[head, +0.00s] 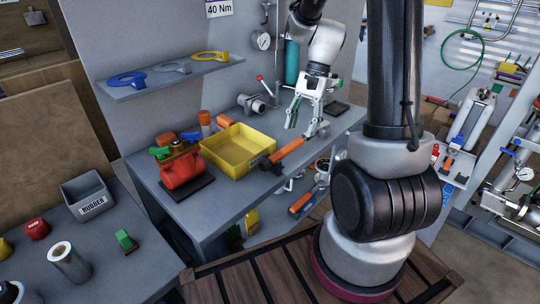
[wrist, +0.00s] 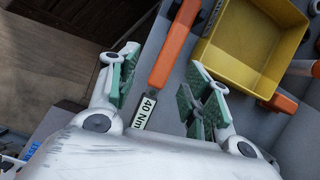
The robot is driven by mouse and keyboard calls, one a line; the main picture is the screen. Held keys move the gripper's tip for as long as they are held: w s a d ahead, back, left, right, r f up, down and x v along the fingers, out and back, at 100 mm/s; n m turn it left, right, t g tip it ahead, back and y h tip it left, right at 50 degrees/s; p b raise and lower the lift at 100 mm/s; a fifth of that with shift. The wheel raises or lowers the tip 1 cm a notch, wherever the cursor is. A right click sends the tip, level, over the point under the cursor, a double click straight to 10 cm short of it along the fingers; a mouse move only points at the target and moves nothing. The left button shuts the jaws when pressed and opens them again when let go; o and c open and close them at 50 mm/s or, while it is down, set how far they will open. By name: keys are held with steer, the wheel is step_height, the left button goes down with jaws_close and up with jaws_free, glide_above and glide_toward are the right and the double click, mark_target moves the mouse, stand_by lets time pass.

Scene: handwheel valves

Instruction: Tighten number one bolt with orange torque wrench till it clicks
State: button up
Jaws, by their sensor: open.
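An orange-handled tool with a dark head, which looks like the orange torque wrench (head: 288,150), lies on the grey bench beside the yellow tray. In the wrist view an orange handle (wrist: 172,48) with a white "40 Nm" label (wrist: 145,111) runs between my fingers. My gripper (head: 302,126) is open above the bench, just behind the wrench in the head view. Its green-padded fingers (wrist: 163,82) stand apart on either side of the handle in the wrist view, holding nothing. I cannot make out a bolt marked number one in either view.
The yellow tray (head: 241,158) stands left of the wrench. A red object with coloured handles (head: 182,171) sits farther left. A grey shelf (head: 168,76) holds coloured rings above. Another orange-handled tool (head: 301,202) is below the bench edge. A "40 Nm" sign (head: 218,8) hangs on the wall.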

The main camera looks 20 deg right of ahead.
mark_target(292, 144)
steer(key=shift+w+a+r+m, duration=0.15)
steer(key=shift+a+r+m, duration=0.2)
steer(key=shift+m, duration=0.15)
steer(key=shift+a+f+m, duration=0.1)
steer(key=shift+f+m, duration=0.2)
steer(key=shift+m, duration=0.1)
steer(key=x, duration=0.7)
steer(key=shift+w+a+f, duration=0.1)
steer(key=shift+w+f, duration=0.05)
steer(key=shift+f, duration=0.05)
steer(key=shift+c, duration=0.5)
jaws_close()
